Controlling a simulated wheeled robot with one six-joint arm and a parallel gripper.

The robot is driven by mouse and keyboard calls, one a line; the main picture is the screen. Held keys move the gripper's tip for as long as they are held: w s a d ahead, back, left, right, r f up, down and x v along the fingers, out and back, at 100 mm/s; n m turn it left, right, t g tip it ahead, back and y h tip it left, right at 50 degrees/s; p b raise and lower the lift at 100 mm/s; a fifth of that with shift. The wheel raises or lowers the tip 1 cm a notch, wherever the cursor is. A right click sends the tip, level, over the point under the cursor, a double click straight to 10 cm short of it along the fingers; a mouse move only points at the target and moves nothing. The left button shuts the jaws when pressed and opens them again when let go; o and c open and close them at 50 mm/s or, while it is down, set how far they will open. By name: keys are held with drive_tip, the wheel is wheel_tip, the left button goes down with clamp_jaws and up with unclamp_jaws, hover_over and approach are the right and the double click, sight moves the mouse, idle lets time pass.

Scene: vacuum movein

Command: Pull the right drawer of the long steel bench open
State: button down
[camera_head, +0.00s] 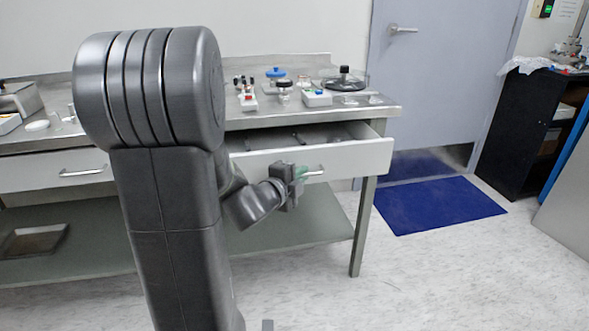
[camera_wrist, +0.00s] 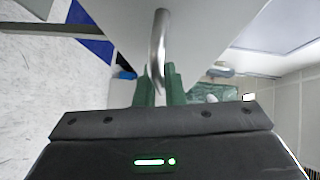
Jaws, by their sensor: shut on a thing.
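The long steel bench (camera_head: 385,108) stands along the back wall. Its right drawer (camera_head: 355,160) is pulled out, with its open inside showing beneath the bench top. My gripper (camera_head: 300,178) is at the drawer's front, at its metal bar handle. In the wrist view the green fingers of my gripper (camera_wrist: 160,85) are shut on the handle (camera_wrist: 160,45). The left part of the drawer front is hidden behind my arm in the head view. The left drawer (camera_head: 50,172) is closed.
Several small instruments, such as a black-topped device (camera_head: 344,80), stand on the bench top. A lower shelf (camera_head: 320,228) runs under the drawers. A blue mat (camera_head: 440,205) lies before the grey door (camera_head: 440,70). A black cabinet (camera_head: 515,130) stands at right. Floor is clear in front.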

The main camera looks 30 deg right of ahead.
drive_tip(key=s+a+b, duration=0.1)
drive_tip(key=s+a, duration=0.3)
drive_tip(key=s, duration=1.4)
drive_tip(key=shift+a+b, duration=0.2)
drive_tip(key=shift+b, duration=0.2)
drive_tip(key=c, duration=1.8)
unclamp_jaws()
